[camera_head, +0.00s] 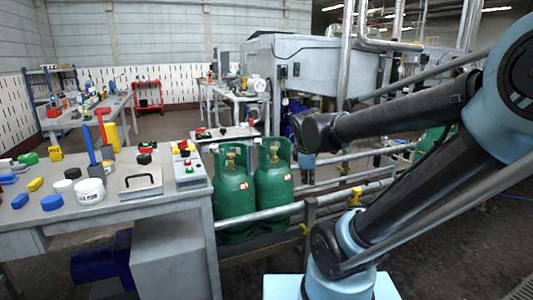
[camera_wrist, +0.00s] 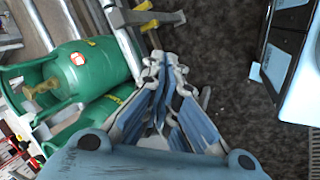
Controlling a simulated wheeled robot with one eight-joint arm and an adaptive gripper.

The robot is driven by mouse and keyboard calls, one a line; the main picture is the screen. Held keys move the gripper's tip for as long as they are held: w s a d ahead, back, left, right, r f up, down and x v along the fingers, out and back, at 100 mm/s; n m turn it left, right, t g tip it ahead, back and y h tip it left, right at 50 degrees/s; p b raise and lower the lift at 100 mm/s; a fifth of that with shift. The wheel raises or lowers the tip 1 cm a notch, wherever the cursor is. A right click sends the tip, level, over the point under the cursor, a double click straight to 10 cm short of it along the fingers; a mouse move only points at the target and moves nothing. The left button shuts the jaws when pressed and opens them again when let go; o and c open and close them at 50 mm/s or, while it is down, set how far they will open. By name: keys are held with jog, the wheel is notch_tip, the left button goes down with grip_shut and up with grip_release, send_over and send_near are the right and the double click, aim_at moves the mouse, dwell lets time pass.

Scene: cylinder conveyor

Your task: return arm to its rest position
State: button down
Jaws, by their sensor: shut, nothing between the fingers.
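My gripper (camera_wrist: 158,80) is shut and empty in the wrist view, its fingers together over the dark floor beside the conveyor rail. In the head view my arm reaches in from the right and folds back toward the middle, where its wrist end hangs above the rails; the fingertips are too small to make out there. Two green gas cylinders (camera_head: 233,195) (camera_head: 273,185) stand upright side by side on the conveyor, left of my wrist. In the wrist view a green cylinder (camera_wrist: 98,62) lies left of my gripper, apart from the fingers, with another partly hidden below it.
A workbench (camera_head: 150,204) with a white tub (camera_head: 89,191), a button box (camera_head: 189,170) and several tools stands at the left. Metal rails (camera_head: 265,213) with yellow clamps (camera_head: 356,194) run along the conveyor. Another green cylinder (camera_head: 432,140) shows behind my arm. Dark floor lies at the right.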

jog(key=s+d+f+m+g, duration=0.1)
jog(key=s+d+f+m, duration=0.1)
jog(key=s+m, duration=0.5)
jog(key=s+d+f+m+g+y, duration=0.1)
jog(key=s+d+f+m, duration=0.1)
jog(key=s+f+m, duration=0.3)
jog(key=s+m, duration=0.2)
jog(key=shift+f+m+y, duration=0.15)
jog(key=shift+m+y, duration=0.15)
jog(key=shift+d, duration=0.1)
jog(key=shift+w+f+g, duration=0.2)
jog(key=shift+w+g, duration=0.1)
jog(key=shift+w, duration=0.2)
jog(key=c, duration=2.3)
grip_release()
